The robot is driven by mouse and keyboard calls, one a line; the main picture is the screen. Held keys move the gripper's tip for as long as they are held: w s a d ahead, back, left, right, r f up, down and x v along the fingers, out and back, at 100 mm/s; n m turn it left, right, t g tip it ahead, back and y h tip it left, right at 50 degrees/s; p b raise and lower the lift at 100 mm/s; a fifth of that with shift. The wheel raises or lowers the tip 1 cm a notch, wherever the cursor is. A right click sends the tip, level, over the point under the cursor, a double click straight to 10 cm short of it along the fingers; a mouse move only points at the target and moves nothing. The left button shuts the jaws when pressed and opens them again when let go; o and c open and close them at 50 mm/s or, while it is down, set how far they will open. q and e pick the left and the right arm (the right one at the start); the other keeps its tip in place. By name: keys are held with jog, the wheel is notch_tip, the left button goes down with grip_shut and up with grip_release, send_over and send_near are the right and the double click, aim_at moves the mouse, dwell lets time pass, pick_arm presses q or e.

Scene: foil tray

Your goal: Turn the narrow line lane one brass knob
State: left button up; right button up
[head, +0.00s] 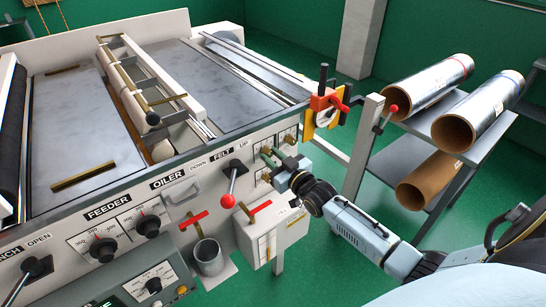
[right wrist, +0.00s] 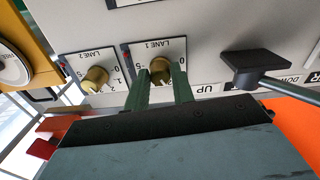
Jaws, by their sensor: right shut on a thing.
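The lane one knob (right wrist: 160,68) is a round brass knob on the grey panel, below an upside-down "LANE 1" label in the right wrist view. My right gripper (right wrist: 162,84) has its two green fingers on either side of this knob and is shut on it. In the head view my right gripper (head: 271,156) reaches the right end of the machine's front panel, where the fingers hide much of the knob. A second brass knob, lane two (right wrist: 95,78), sits to the left in the wrist view, clear of the fingers. My left gripper is not in view.
A black lever (right wrist: 255,68) stands out close right of the fingers in the wrist view. In the head view, a red-tipped lever (head: 231,190) is left of the gripper. An orange-and-yellow clamp part (head: 325,105) is at the machine's corner. Cardboard-cored rolls (head: 468,118) lie on a rack.

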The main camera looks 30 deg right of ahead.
jog(key=n, duration=0.3)
jog(key=shift+p, duration=0.35)
jog(key=shift+n, duration=1.8)
jog(key=o, duration=1)
jog(key=s, duration=0.9)
jog(key=s+d, duration=0.1)
jog(key=s, duration=0.3)
jog(key=shift+s, duration=0.2)
